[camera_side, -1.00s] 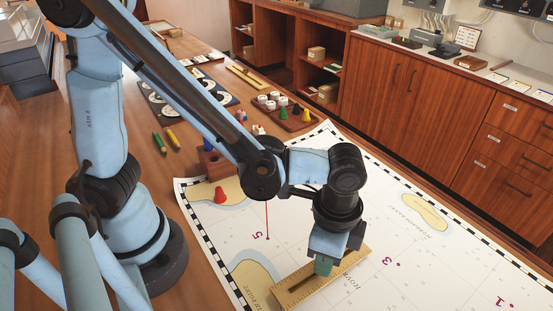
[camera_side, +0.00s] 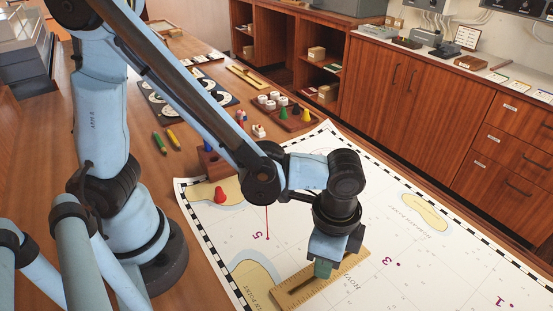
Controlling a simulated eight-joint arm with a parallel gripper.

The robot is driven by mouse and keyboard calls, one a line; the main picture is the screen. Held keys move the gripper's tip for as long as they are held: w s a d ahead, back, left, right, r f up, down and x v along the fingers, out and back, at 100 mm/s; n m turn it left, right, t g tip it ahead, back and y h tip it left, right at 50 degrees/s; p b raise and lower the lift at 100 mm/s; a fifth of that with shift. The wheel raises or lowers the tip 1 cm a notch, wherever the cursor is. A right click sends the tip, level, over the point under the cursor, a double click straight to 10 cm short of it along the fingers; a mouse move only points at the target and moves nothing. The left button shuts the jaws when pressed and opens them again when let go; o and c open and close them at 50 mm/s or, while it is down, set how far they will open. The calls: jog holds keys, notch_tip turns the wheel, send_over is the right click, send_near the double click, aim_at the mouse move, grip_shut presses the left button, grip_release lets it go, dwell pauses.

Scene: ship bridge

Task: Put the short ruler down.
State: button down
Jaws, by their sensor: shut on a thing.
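The short ruler (camera_side: 294,294) is a yellow wooden strip with a dark slot and a green grip block. It lies at or just above the chart (camera_side: 400,276) in the lower middle of the view; I cannot tell if it touches. My gripper (camera_side: 323,266) points down and is shut on the ruler's green block. The ruler slants from lower left to upper right, its right part partly hidden behind my gripper.
A red pawn (camera_side: 220,195) stands on the chart at left, near a red line ending by the mark 5. A wooden tray (camera_side: 290,118) with coloured pieces and green and yellow pencils (camera_side: 173,140) lie behind. Chart to the right is clear.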

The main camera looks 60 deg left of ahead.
jog(key=c, duration=0.9)
grip_release()
jog(key=shift+o, duration=0.2)
notch_tip(320, 180, up, 12)
jog(key=w+a+n+t, duration=0.2)
jog(key=a+n+t, duration=0.5)
jog(key=a, duration=1.3)
jog(key=n, duration=0.4)
jog(key=shift+w, duration=0.4)
